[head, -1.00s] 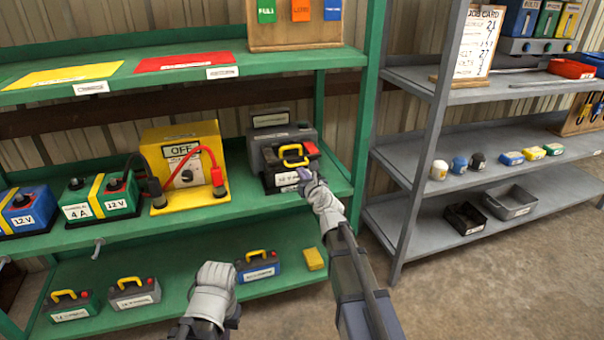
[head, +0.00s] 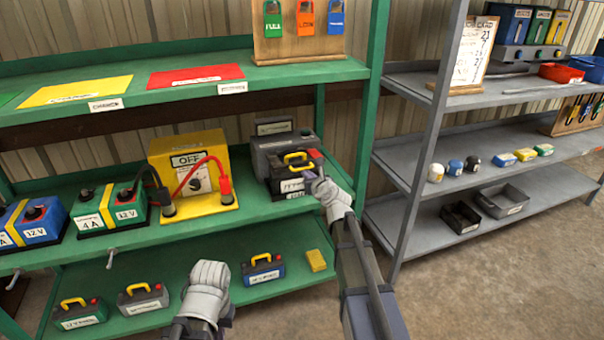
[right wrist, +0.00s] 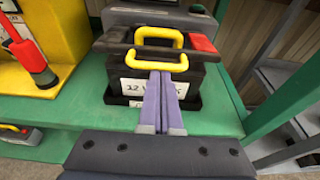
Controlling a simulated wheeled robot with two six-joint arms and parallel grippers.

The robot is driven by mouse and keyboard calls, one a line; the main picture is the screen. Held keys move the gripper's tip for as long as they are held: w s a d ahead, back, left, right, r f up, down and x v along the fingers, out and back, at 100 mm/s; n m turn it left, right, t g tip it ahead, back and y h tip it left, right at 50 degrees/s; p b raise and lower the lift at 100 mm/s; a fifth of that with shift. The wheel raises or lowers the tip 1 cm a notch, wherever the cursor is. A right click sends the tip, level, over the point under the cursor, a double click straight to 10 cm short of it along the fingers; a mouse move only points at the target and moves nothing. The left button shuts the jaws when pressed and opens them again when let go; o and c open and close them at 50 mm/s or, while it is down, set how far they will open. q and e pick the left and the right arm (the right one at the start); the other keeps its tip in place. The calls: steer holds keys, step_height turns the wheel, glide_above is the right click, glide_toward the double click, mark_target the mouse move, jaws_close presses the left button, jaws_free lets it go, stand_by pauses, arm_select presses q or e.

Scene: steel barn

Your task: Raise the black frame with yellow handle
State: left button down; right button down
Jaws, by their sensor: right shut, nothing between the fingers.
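The black frame (right wrist: 117,39) with its yellow handle (right wrist: 158,37) sits across the top of a black battery labelled 12 V in the right wrist view. A red block is at its right end. In the head view the yellow handle (head: 297,160) shows on the middle green shelf. My right gripper (right wrist: 161,78) is shut and empty. Its purple fingertips are in front of the battery label, just below the handle's near bar; I cannot tell if they touch it. My left gripper (head: 207,285) is low in the head view, and its fingers are hidden behind its pale wrist.
The green shelf post (head: 371,120) rises close on the right. Several small batteries lie on the lower shelf, and the upper shelf (head: 300,70) hangs above.

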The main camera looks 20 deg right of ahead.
step_height(320, 180, up, 2)
steer(key=shift+p, duration=0.75)
steer(key=w+r+p, duration=0.1)
steer(key=r+p, duration=0.3)
steer(key=w+r+p, duration=0.1)
steer(key=r+p, duration=0.2)
steer(key=shift+w, duration=0.35)
steer(key=w+r+p, duration=0.5)
steer(key=w+p, duration=0.1)
steer(key=w, duration=0.1)
steer(key=shift+r, duration=0.4)
steer(key=shift+a, duration=0.1)
